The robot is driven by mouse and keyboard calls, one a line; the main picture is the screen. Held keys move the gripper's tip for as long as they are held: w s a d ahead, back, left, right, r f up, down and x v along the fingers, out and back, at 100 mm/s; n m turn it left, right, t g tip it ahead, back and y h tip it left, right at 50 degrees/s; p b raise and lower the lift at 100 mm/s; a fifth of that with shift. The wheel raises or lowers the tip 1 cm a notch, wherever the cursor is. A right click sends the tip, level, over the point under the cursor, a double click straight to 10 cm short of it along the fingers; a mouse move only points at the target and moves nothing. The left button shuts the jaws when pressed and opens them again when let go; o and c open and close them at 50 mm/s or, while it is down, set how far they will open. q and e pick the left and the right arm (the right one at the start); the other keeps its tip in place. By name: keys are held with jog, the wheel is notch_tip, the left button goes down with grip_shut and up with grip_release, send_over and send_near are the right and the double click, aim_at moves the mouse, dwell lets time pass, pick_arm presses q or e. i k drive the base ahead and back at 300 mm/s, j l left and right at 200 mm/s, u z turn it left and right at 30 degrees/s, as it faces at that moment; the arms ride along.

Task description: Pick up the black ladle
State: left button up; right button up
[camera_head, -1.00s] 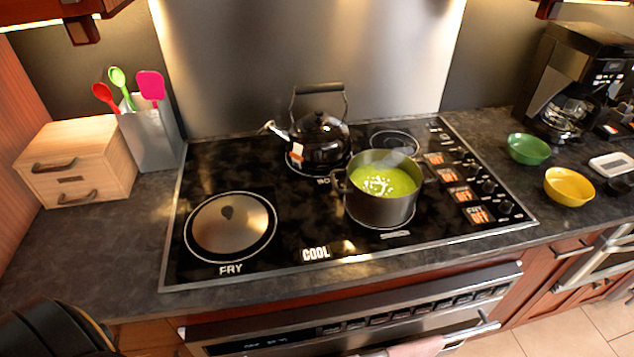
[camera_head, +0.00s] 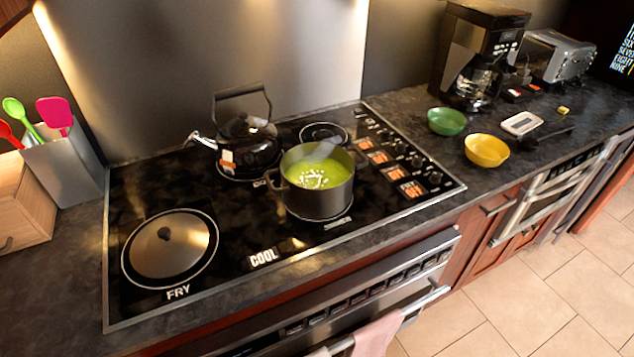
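A dark, long-handled utensil (camera_head: 556,132) lies on the counter at the right, beside a white scale-like device; it looks like the black ladle, but it is small and blends into the dark counter. No other black ladle is clearly visible. Neither of my grippers is in view.
A yellow bowl (camera_head: 487,150), a green bowl (camera_head: 446,121) and the white device (camera_head: 522,123) stand near the utensil. A coffee maker (camera_head: 480,55) and a toaster (camera_head: 557,57) are behind. A pot of green soup (camera_head: 318,182) and a kettle (camera_head: 246,142) stand on the cooktop (camera_head: 240,225).

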aim_at(526, 144)
jog(key=z, duration=1.3)
jog(key=i+l, duration=0.4)
jog(key=i, duration=0.15)
jog(key=i+l, duration=0.4)
jog(key=i, duration=0.15)
jog(key=i+l, duration=0.4)
jog(key=i, duration=0.15)
